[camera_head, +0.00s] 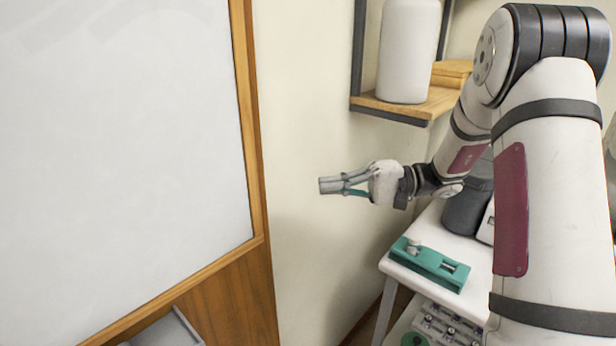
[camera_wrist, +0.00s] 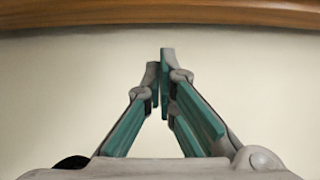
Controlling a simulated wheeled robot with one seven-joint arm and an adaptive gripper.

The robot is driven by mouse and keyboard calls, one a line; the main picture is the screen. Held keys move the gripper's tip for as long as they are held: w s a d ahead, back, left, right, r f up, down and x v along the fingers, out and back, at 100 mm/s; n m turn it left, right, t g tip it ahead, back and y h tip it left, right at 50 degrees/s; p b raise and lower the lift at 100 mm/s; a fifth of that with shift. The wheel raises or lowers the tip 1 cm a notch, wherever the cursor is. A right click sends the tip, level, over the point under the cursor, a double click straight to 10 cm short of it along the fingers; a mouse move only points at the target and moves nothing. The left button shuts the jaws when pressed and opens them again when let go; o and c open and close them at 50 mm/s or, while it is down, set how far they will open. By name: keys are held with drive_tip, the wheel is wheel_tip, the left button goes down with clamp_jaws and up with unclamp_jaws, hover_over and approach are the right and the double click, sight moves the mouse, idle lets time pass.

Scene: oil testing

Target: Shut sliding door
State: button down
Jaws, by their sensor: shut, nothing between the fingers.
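A large wood-framed panel with a pale, glossy pane (camera_head: 125,150) fills the left of the head view. It may be the sliding door, but I see no handle or track to confirm it. Its right edge is a brown wooden upright (camera_head: 247,120) beside the cream wall. My gripper (camera_head: 324,186) is in the air in front of the wall, to the right of that upright, pointing left. In the wrist view, my gripper (camera_wrist: 162,65) has its fingertips together with nothing between them. A brown wooden edge (camera_wrist: 160,14) crosses the top there, apart from the fingertips.
A wall shelf (camera_head: 400,104) holding a white cylinder (camera_head: 408,50) is above and right of my gripper. A white table (camera_head: 398,268) with a green fixture (camera_head: 430,262) stands below right. A grey box-like object (camera_head: 172,330) shows at the bottom. Bare wall (camera_head: 300,260) lies below my gripper.

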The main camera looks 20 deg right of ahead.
drive_tip(key=a+p, duration=0.3)
drive_tip(key=a, duration=0.8)
drive_tip(key=shift+w+a+t+p, duration=0.15)
drive_tip(key=shift+w+t+p, duration=0.25)
drive_tip(key=shift+f, duration=0.1)
